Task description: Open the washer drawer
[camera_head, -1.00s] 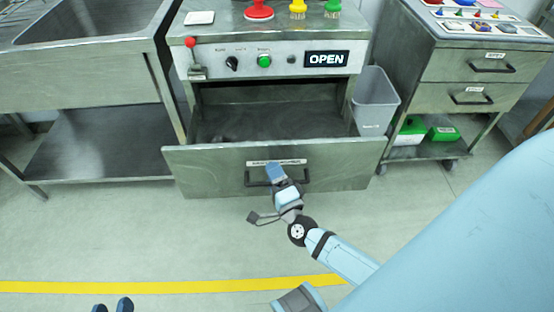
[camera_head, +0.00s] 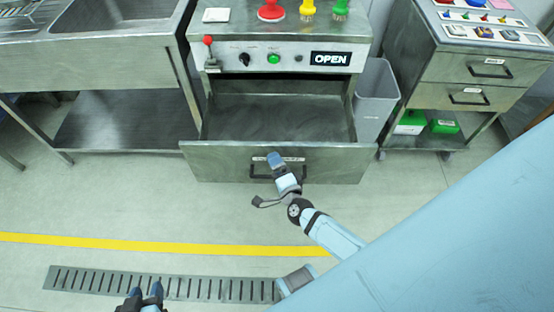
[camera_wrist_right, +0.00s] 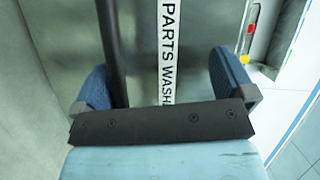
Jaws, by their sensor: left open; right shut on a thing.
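The washer drawer (camera_head: 225,164) is a steel drawer in the lower part of the washer. It stands pulled out, with its empty-looking inside (camera_head: 280,118) visible from above. Its dark handle (camera_head: 304,170) is on the front, below a label. My right gripper (camera_head: 274,160) is at the handle and shut on it. In the right wrist view the handle (camera_wrist_right: 112,45) runs between the fingers, close to the left one, beside a "PARTS WASH" label (camera_wrist_right: 168,50). My left gripper (camera_head: 145,295) is low at the bottom left, open and empty, away from the drawer.
The washer panel (camera_head: 255,60) has a red-tipped lever, a green button and an "OPEN" display (camera_head: 331,59). A grey bin (camera_head: 377,98) stands right of the drawer, beside a drawer cart (camera_head: 470,70). A sink bench (camera_head: 100,75) is at left. The floor in front is clear.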

